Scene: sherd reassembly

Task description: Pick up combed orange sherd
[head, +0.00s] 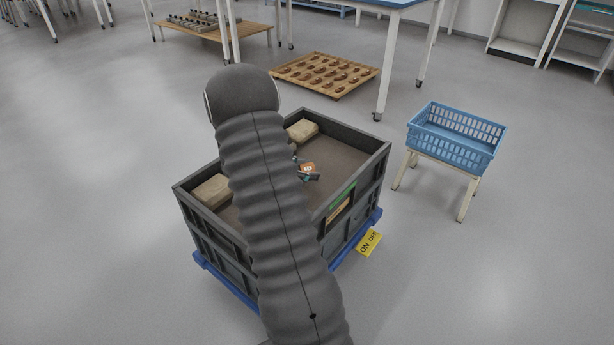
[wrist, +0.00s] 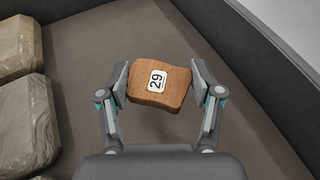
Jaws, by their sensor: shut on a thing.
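The combed orange sherd (wrist: 175,88) is a small orange-brown piece with a white label reading 29. In the wrist view it sits between the two fingers of my gripper (wrist: 160,84), which is shut on it from the left and right sides. In the head view the sherd (head: 308,168) shows small at the fingers of my gripper (head: 306,171), inside the grey crate (head: 362,163). My arm hides part of the crate there. I cannot tell whether the sherd touches the crate floor.
Wrapped tan blocks lie in the crate, one at the back (head: 302,130) and one at the left (head: 211,191). The crate walls stand around the gripper. A blue basket (head: 455,138) on a stand is to the right. A wooden pallet-like tray (head: 325,76) lies behind.

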